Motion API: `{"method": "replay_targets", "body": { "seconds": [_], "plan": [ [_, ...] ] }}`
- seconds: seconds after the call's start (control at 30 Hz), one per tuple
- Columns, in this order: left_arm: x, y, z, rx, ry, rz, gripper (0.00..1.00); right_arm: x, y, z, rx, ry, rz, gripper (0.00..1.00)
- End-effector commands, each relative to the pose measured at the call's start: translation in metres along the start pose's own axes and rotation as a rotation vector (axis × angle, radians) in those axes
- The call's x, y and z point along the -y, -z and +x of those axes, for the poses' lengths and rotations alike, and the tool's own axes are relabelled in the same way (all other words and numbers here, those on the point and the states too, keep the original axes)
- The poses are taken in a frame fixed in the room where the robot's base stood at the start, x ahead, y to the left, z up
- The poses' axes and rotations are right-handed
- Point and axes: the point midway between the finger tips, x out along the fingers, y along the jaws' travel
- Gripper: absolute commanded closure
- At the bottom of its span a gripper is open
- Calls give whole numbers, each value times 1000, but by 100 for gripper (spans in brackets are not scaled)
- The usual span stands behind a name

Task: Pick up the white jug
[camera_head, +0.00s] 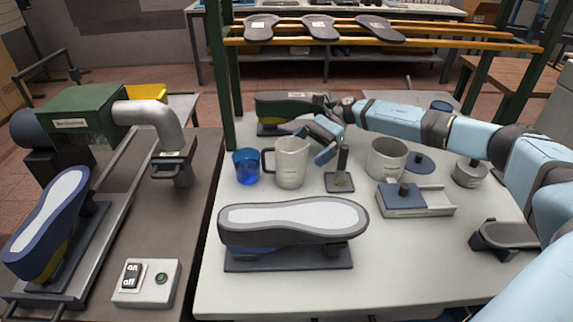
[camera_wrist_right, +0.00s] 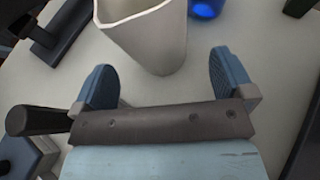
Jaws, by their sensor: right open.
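The white jug (camera_head: 291,162) stands upright on the light table, with a dark handle on its left side. In the right wrist view the jug (camera_wrist_right: 150,35) is straight ahead of the fingers, its upper rim cut off by the frame edge. My right gripper (camera_head: 316,140) is just right of the jug in the head view, low over the table and pointing at it. Its two blue fingers (camera_wrist_right: 161,62) are spread apart with nothing held between them. My left gripper is not in view.
A blue cup (camera_head: 246,166) stands close left of the jug. A post on a small base (camera_head: 339,181) stands just right, near my gripper. A white pot (camera_head: 386,158) is farther right. A shoe last with a pale sole (camera_head: 293,216) lies in front. Bare table is at front right.

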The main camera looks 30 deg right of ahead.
Motion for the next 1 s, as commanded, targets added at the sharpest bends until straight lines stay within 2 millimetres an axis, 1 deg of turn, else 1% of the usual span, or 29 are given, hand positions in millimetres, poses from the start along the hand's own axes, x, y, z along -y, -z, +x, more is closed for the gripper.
{"method": "replay_targets", "body": {
  "seconds": [0.17,0.3,0.4,0.5,0.7,0.73,0.77,0.8,0.87,0.9,0.97,1.0],
  "plan": [
    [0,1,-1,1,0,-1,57,-2,0,15,1,-2,0,0],
    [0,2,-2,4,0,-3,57,-5,0,37,0,-3,0,0],
    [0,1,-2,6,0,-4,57,-4,1,49,0,-1,-1,0],
    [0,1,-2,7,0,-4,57,-4,1,55,0,-1,0,0],
    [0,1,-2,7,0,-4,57,-4,1,55,0,0,0,0],
    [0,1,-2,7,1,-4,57,-4,1,55,0,0,0,2],
    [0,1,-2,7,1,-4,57,-4,1,55,0,0,0,9],
    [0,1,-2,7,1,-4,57,-4,1,55,0,0,0,18],
    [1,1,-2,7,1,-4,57,-4,1,55,0,0,0,32],
    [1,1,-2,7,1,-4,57,-4,2,55,0,0,0,41],
    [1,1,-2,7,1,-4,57,-4,2,55,0,0,0,55],
    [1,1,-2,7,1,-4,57,-4,1,55,1,0,0,57]
  ]
}}
